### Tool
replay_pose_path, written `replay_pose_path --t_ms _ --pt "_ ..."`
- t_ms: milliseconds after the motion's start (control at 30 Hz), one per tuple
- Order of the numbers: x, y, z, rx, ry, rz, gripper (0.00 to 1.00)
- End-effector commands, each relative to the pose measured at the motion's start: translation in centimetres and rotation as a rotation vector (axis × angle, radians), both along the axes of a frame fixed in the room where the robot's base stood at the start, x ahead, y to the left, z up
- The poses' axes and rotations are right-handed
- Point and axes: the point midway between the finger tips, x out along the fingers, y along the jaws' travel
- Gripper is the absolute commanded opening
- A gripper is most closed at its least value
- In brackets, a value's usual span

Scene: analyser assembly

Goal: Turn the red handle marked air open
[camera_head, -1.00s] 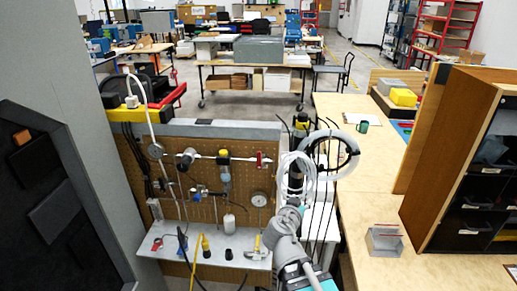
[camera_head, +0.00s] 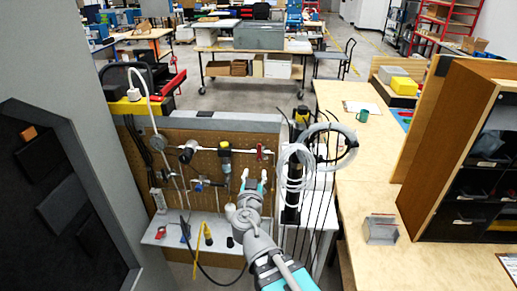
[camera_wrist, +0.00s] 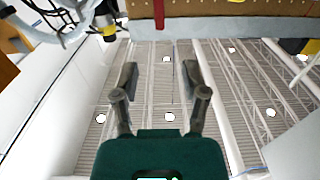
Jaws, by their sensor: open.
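The red handle (camera_head: 260,152) is a small upright piece at the right end of the white pipe (camera_head: 240,152) on the pegboard (camera_head: 205,165). In the wrist view a red handle (camera_wrist: 158,14) shows at the top centre, in front of the pegboard's edge. I cannot read any marking on it. My gripper (camera_head: 254,177) is in front of the pegboard, just below the handle in the head view and apart from it. In the wrist view my gripper (camera_wrist: 160,78) has its two fingers spread with nothing between them.
Coiled white hose (camera_head: 296,168) and dark cables hang right of the board. A shelf (camera_head: 170,228) with tools juts out below it. A wooden table (camera_head: 360,200) stands on the right.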

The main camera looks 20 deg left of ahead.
Motion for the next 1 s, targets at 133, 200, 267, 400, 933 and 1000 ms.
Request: replay_pose_path --t_ms 133,200,267,400,933,1000 --pt "0.5 0.2 0.0 0.000 0.000 0.000 0.57" --pt "0.9 0.3 0.0 0.000 0.000 -0.001 0.57" --pt "1.4 0.4 0.0 0.000 0.000 -0.001 0.57" --pt "2.7 0.6 0.0 0.000 0.000 -0.003 0.57" --pt "10.5 2.5 0.0 0.000 0.001 -0.003 0.57" --pt "11.4 2.7 0.0 0.000 0.001 -0.002 0.57"
